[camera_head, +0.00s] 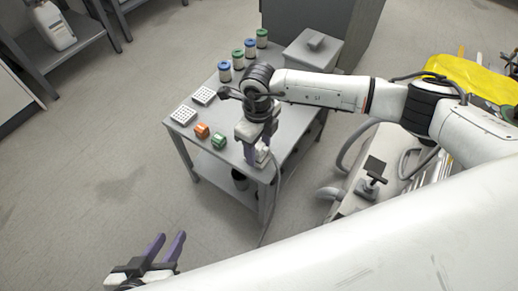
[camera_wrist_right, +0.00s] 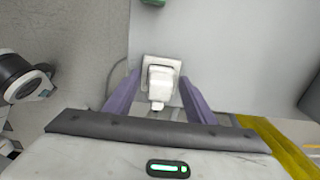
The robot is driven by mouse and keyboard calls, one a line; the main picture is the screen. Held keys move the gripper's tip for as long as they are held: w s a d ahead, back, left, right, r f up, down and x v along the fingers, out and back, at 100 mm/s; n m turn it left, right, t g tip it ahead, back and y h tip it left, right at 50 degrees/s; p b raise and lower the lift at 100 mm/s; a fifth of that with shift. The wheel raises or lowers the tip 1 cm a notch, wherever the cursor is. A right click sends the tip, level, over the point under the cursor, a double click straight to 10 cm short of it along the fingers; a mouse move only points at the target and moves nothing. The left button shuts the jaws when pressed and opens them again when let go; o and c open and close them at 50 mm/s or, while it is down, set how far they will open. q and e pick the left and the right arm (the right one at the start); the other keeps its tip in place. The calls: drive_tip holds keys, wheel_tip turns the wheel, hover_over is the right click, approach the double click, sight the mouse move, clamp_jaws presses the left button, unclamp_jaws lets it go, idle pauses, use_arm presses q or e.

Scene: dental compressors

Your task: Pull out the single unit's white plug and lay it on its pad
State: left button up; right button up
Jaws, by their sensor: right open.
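The white plug (camera_wrist_right: 160,84) sits in a pale square socket plate (camera_wrist_right: 175,62) on the grey table in the right wrist view. My right gripper (camera_wrist_right: 160,88) is open, with one purple finger on each side of the plug. Whether the fingers touch it cannot be told. In the head view my right gripper (camera_head: 258,155) points down at the table's front right edge and mostly hides the plug. My left gripper (camera_head: 160,247) is open and empty, low at the left, away from the table. I cannot make out the pad or the single unit with certainty.
The grey table (camera_head: 225,165) carries an orange block (camera_head: 202,131), a green block (camera_head: 218,141), two white perforated blocks (camera_head: 183,116), several lidded canisters (camera_head: 238,59) and a grey box (camera_head: 312,48). A grey hose (camera_head: 345,160) runs right of the table.

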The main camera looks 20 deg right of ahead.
sight(258, 144)
idle(0.9)
clamp_jaws()
drive_tip(key=shift+r, duration=0.1)
drive_tip(key=shift+r+p, duration=2.4)
drive_tip(key=shift+r, duration=0.55)
